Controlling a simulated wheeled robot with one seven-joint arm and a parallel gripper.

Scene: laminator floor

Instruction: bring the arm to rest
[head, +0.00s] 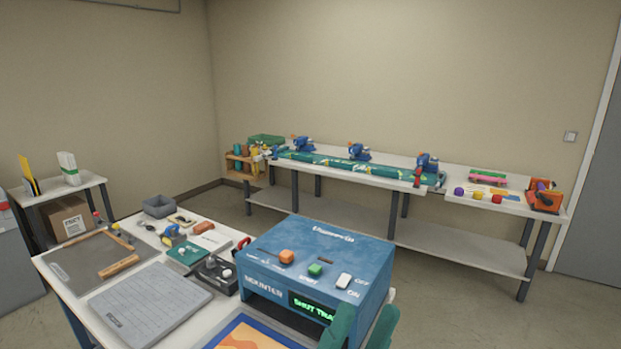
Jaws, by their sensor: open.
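My gripper (363,318) shows at the bottom edge of the head view as two green fingers, spread apart with nothing seen between them. It is in front of the right part of the blue laminator (330,250), and the left finger covers part of its front. I cannot tell whether the fingers touch the machine. The rest of my arm is out of view. The laminator's green display (311,306) reads "SHUT TRA", with the end hidden. On its top are an orange knob (286,257), a green button (316,269) and a white switch (344,281).
The near table (75,292) carries a grey cutting board (150,303), a wooden-edged mat, small tools and a colourful sheet (245,337) by the laminator. A long bench (400,183) with blue devices stands along the back wall. Floor (440,290) is clear at right.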

